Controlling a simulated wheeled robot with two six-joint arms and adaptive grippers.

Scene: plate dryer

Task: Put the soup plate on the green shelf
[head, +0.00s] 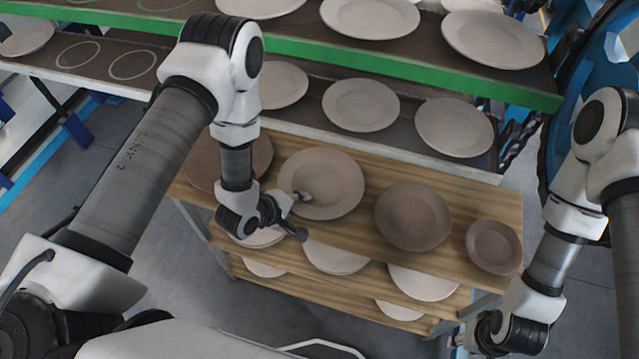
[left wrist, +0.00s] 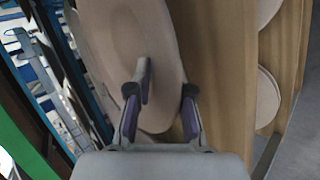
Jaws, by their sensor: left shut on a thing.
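A pale, wide plate (head: 335,178), which I take as the soup plate, is at the top board of the wooden rack, its near left rim at my left gripper (head: 299,216). In the left wrist view the plate (left wrist: 125,50) passes between the fingers (left wrist: 165,95), which are shut on its rim. I cannot tell whether it still touches the board. The green shelf (head: 400,62) is the upper level behind the rack, with a green front edge and several pale plates on it. My right gripper (head: 474,338) is low at the right, its fingers unclear.
On the wooden top board (head: 462,222) are a brown plate (head: 413,216), a small brown bowl (head: 494,247) and another brown plate (head: 203,165) partly behind my left arm. Boards below hold more plates. A grey shelf (head: 310,118) under the green one holds pale plates; painted circles (head: 132,65) at its left are empty.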

